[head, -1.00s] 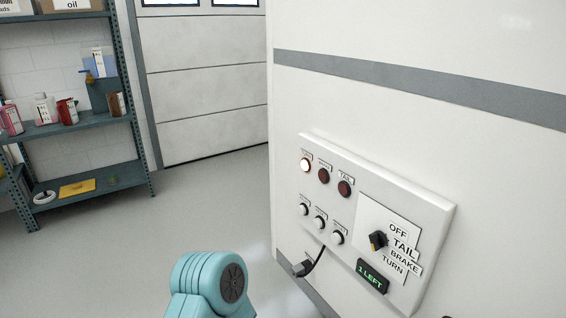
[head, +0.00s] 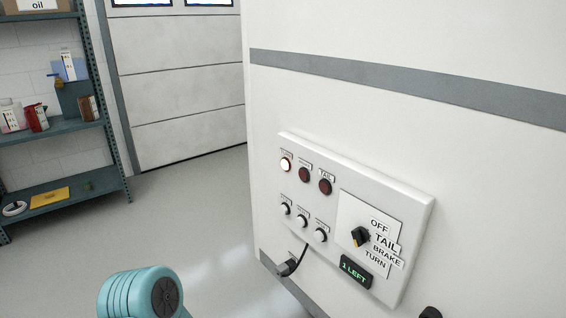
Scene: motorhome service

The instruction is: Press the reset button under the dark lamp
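A white control panel (head: 321,262) is fixed to the white motorhome wall. Its top row has three lamps: the left lamp (head: 286,164) is lit, the middle lamp (head: 305,174) and the right lamp (head: 325,186) are dark red. Below them is a row of three white buttons: left (head: 285,208), middle (head: 302,221) and right (head: 320,235). A rotary knob (head: 360,237) sits beside the labels OFF, TAIL, BRAKE and TURN; its exact setting is hard to read. A green display (head: 355,271) reads "1 LEFT". Neither gripper shows; a teal arm joint of mine is at the bottom.
A metal shelf (head: 75,128) with bottles and boxes stands at the left. A closed white door (head: 180,90) is behind. The grey floor (head: 180,222) between is clear.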

